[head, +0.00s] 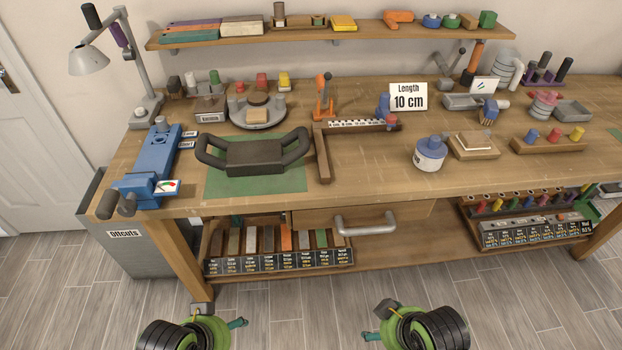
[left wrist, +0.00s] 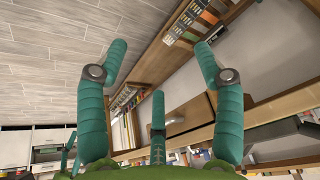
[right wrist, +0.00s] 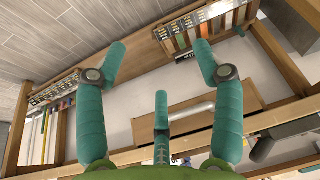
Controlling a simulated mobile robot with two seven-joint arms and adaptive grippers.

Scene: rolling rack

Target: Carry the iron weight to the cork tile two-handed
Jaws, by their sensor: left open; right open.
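The iron weight (head: 255,157), a dark block with a looped handle at each end, lies on a green mat (head: 285,184) at the left of the bench. I cannot pick out the cork tile with certainty in any view. My left gripper (head: 238,324) is low in front of the bench, below and apart from the weight. It is open and empty in the left wrist view (left wrist: 160,75). My right gripper (head: 374,337) is at similar height farther right. It is open and empty in the right wrist view (right wrist: 158,75). The weight shows in neither wrist view.
A blue vise (head: 150,170) stands left of the mat and a wooden square (head: 323,155) right of it. A turntable (head: 257,117) is behind. A drawer handle (head: 365,224) juts from the bench front. A white jar (head: 429,158) stands right; bare bench lies before it.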

